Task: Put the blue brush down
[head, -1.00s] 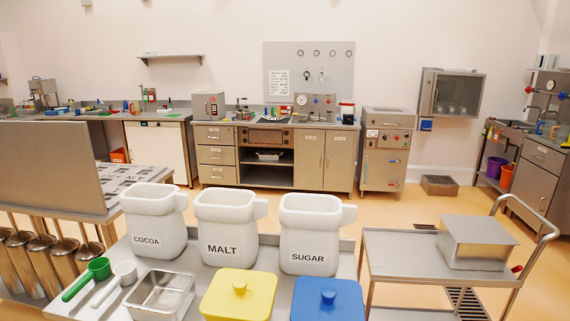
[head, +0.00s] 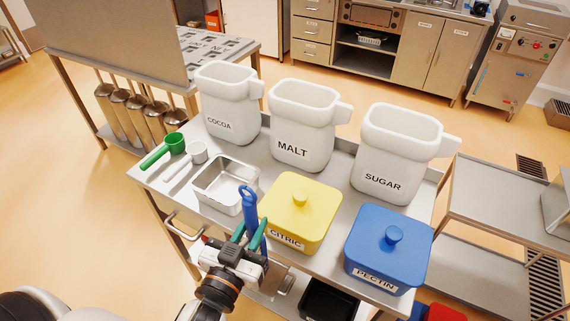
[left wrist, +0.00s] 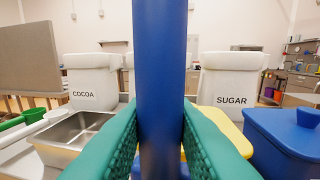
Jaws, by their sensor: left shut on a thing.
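The blue brush (head: 249,204) is held upright by its handle in my left gripper (head: 250,237), above the front edge of the steel table (head: 160,190). Only its blue handle shows clearly. In the left wrist view the handle (left wrist: 160,80) stands between the two green fingers, which press on it from both sides. Its lower end is hidden in both views. The gripper is in front of the gap between the steel tray (head: 224,187) and the yellow CITRIC box (head: 300,210). My right gripper is not in view.
White COCOA (head: 228,105), MALT (head: 302,125) and SUGAR (head: 400,150) jugs stand along the back. A blue PECTIN box (head: 388,250) is at the front right. Green (head: 165,150) and white (head: 187,167) scoops lie at the left. Bare tabletop is narrow.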

